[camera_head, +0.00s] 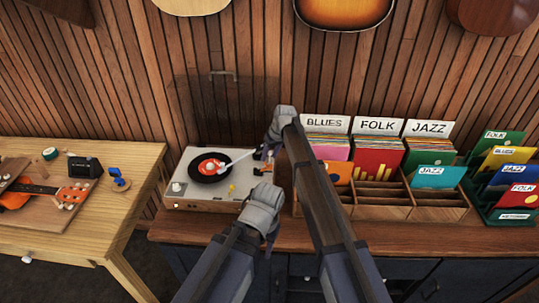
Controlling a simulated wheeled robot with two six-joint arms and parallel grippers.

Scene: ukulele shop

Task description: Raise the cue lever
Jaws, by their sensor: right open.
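A cream turntable (193,201) stands at the left end of the wooden counter. A black record with a red label (209,167) lies on it, and the white tonearm (238,156) reaches over the record from the right. My right gripper (264,163) points down at the turntable's right side, near the tonearm's base. It is open, with small orange and red parts around its tips. I cannot make out the cue lever clearly among them. A small yellow part (231,188) shows on the deck. My left arm crosses the turntable's front right corner; its fingertips do not show.
A clear dust cover (220,105) stands raised behind the turntable. A wooden record crate (388,211) and a green rack (495,215) stand to the right. A workbench (95,235) with a ukulele (38,196) is at the left. The counter's front strip is mostly clear.

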